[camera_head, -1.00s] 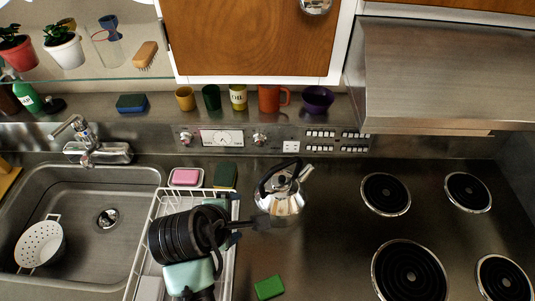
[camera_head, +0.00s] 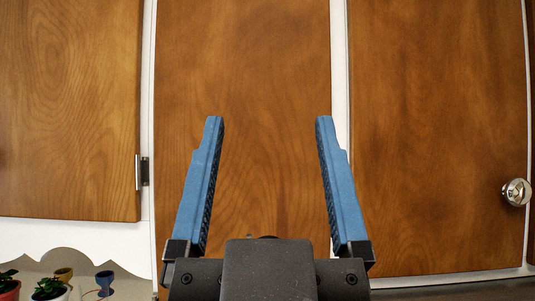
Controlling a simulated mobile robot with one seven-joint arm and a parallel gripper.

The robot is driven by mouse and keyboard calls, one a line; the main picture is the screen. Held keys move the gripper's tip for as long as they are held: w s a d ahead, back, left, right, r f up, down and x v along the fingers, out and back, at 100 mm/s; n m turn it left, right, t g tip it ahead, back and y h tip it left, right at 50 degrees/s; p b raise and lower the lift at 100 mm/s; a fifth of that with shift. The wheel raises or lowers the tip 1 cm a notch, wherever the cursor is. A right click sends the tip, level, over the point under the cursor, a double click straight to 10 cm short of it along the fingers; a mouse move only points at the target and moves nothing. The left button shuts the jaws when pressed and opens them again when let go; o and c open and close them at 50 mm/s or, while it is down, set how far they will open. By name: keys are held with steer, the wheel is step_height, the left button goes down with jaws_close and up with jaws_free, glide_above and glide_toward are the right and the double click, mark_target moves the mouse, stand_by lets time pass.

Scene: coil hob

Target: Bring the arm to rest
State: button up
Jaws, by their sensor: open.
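My gripper (camera_head: 269,122) is in the middle of the head view, pointing up. Its two blue fingers stand wide apart with nothing between them. Wooden cabinet doors show behind and between the fingers. The gripper's dark body is at the bottom centre. The rest of my arm is out of the picture.
Wooden cabinet doors (camera_head: 245,60) fill most of the view, with another door (camera_head: 435,130) at right bearing a round metal knob (camera_head: 516,192). A hinge (camera_head: 142,172) shows at left. Potted plants (camera_head: 48,289) and a blue cup (camera_head: 104,282) stand low at left.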

step_height(320, 180, down, 7)
steer(key=b, duration=0.6)
steer(key=shift+b, duration=0.4)
steer(key=shift+w, duration=0.1)
